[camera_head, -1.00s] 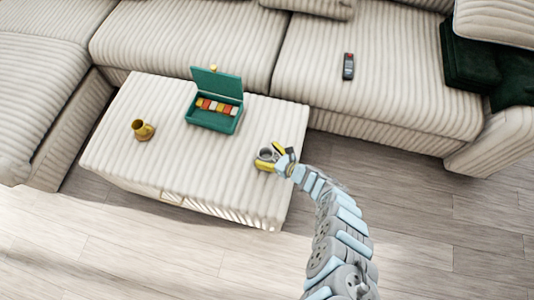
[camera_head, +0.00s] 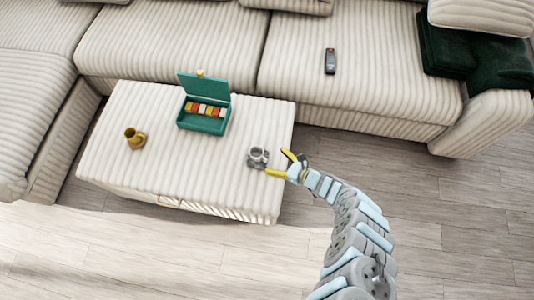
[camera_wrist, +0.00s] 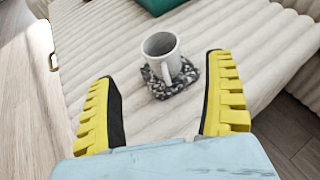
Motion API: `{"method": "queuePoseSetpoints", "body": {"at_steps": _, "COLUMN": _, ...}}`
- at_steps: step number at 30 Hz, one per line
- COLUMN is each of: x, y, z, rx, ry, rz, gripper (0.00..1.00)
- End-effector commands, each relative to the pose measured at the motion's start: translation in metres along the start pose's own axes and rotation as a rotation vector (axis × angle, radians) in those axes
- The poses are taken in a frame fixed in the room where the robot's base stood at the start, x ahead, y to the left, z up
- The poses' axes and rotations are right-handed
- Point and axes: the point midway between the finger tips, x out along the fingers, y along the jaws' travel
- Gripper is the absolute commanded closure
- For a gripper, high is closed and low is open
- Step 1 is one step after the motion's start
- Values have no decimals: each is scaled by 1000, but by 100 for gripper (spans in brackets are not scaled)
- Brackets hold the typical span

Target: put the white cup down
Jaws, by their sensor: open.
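The white cup (camera_wrist: 162,57) stands upright on a grey speckled coaster (camera_wrist: 183,87) on the ribbed ottoman, its handle towards my gripper in the wrist view. In the head view the cup (camera_head: 258,153) is near the ottoman's right edge. My gripper (camera_head: 281,162) is just right of the cup, with its yellow fingers spread. In the wrist view my gripper (camera_wrist: 161,98) is open and empty, its fingertips apart from the cup.
A teal open box (camera_head: 203,122) with coloured pieces and a yellow-brown pot (camera_head: 134,138) stand on the ottoman (camera_head: 190,170) to the left. A sofa (camera_head: 180,45) with a remote (camera_head: 330,61) lies behind. The ottoman's front middle is clear.

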Motion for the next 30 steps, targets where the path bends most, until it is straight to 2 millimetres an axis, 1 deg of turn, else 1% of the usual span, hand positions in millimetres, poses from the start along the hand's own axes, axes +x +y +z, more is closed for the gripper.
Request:
{"method": "queuePoseSetpoints", "body": {"at_steps": 1, "x": -8, "y": -1, "z": 2, "rx": 0, "ry": 1, "rz": -1, "gripper": 15}}
{"method": "queuePoseSetpoints", "body": {"at_steps": 3, "x": -14, "y": 0, "z": 1, "rx": 0, "ry": 1, "rz": 0, "gripper": 15}}
{"method": "queuePoseSetpoints", "body": {"at_steps": 7, "x": -20, "y": 1, "z": 0, "rx": 0, "ry": -1, "rz": 1, "gripper": 15}}
{"method": "queuePoseSetpoints", "body": {"at_steps": 26, "x": -21, "y": 1, "z": 0, "rx": 1, "ry": -2, "rz": 2, "gripper": 15}}
{"method": "queuePoseSetpoints", "body": {"at_steps": 29, "x": -23, "y": 1, "z": 7, "rx": 1, "ry": -2, "rz": 2, "gripper": 15}}
{"method": "queuePoseSetpoints", "body": {"at_steps": 30, "x": -26, "y": 1, "z": 12, "rx": 1, "ry": -2, "rz": 2, "gripper": 15}}
